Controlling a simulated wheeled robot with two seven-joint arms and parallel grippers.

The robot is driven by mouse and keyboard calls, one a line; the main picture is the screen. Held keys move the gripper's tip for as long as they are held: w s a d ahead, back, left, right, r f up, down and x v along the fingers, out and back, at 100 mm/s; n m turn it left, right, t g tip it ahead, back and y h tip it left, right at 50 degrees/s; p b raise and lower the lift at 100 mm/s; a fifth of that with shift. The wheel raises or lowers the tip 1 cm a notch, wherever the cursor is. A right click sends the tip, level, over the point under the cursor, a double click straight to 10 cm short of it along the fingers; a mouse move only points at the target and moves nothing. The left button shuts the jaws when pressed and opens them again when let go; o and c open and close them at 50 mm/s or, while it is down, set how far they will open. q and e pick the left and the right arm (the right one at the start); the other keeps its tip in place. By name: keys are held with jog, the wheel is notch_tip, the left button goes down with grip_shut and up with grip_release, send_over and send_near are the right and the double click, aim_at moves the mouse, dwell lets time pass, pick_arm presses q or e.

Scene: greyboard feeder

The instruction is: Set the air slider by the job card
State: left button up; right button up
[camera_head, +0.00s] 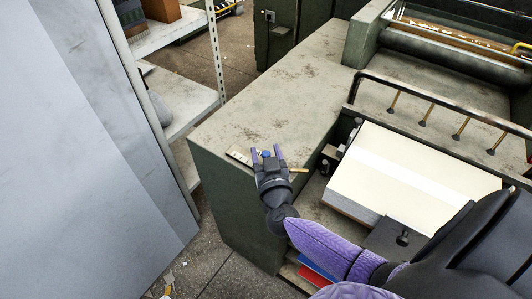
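I cannot make out a job card. My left gripper is not in view.
A stack of cream board (405,165) lies right of the gripper, below a dark rail (440,98) with several brass rods. The worn machine top (285,85) is clear behind the gripper. A grey panel (90,110) and shelves (180,100) stand at left.

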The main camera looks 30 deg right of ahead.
grip_shut()
dwell(1.2)
